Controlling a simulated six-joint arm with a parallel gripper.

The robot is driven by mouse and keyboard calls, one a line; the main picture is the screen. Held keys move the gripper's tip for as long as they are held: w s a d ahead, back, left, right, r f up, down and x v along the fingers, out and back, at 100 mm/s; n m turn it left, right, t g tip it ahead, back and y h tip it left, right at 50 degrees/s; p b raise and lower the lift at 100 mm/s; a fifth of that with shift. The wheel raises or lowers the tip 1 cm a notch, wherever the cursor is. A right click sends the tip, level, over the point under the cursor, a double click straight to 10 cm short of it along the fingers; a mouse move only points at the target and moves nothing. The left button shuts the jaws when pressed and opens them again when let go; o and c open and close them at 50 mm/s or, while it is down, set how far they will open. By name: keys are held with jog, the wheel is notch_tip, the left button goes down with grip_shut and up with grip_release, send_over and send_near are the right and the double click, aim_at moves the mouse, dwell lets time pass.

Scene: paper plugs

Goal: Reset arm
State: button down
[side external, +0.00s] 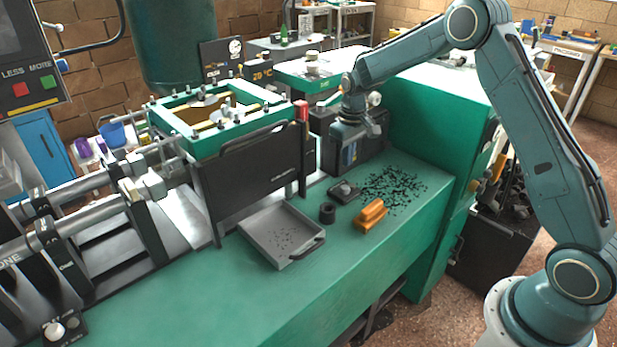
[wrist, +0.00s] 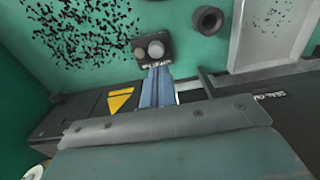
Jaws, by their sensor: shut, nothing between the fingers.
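My teal arm reaches in from the right, and its gripper (side external: 349,160) points down in front of a dark machine at the back of the green bench. In the wrist view the two blue-grey fingers (wrist: 157,85) are together with nothing between them. Their tips appear next to a small dark box with two round buttons (wrist: 153,50). This button box (side external: 343,191) sits on the bench below the gripper in the side view. Whether the fingers touch it cannot be told.
Black paper plugs (side external: 393,190) lie scattered on the bench to the right. An orange-handled brush or block (side external: 371,216), a black ring (side external: 327,213) and a grey tray (side external: 277,236) with some plugs stand nearby. A black-panelled press (side external: 262,175) stands left.

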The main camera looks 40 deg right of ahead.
jog(key=s+a+r+t, duration=0.1)
jog(key=s+a+r, duration=0.3)
jog(key=s+r, duration=0.5)
jog(key=s+a+r+t, duration=0.25)
jog(key=s+r, duration=0.35)
jog(key=r, duration=0.4)
jog(key=s+a+r+t, duration=0.1)
jog(key=s+a, duration=0.1)
jog(key=s, duration=0.8)
jog(key=s+a, duration=0.2)
jog(key=s, duration=0.7)
jog(key=shift+s+a+r+t, duration=0.25)
jog(key=shift+s+r+t, duration=0.1)
jog(key=shift+s+r, duration=0.05)
